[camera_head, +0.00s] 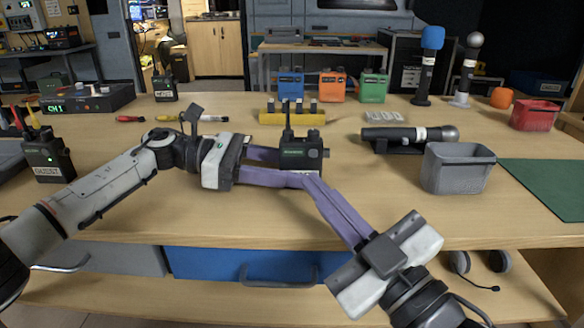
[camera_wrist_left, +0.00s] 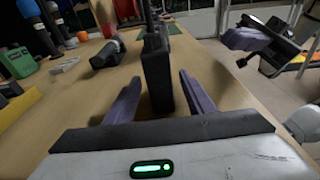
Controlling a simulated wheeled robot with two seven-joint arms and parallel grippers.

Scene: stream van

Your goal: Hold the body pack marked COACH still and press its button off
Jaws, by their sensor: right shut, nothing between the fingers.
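A black body pack (camera_head: 301,150) with an antenna and a small green display stands upright on the bench in the middle. Its lower label is mostly hidden by purple fingers, so I cannot read COACH. My left gripper (camera_head: 283,165) reaches in from the left at the pack. In the left wrist view its fingers (camera_wrist_left: 160,88) are open on either side of the pack (camera_wrist_left: 156,68), with a visible gap at the right finger. My right gripper (camera_head: 309,180) is shut and empty, its tips just in front of the pack's lower part.
A pack marked GUEST (camera_head: 48,156) stands at the left and another pack (camera_head: 164,86) behind. A yellow rack (camera_head: 292,118) is behind the middle pack. A microphone in a cradle (camera_head: 408,136) and a grey bin (camera_head: 457,168) stand right. The front-left bench top is clear.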

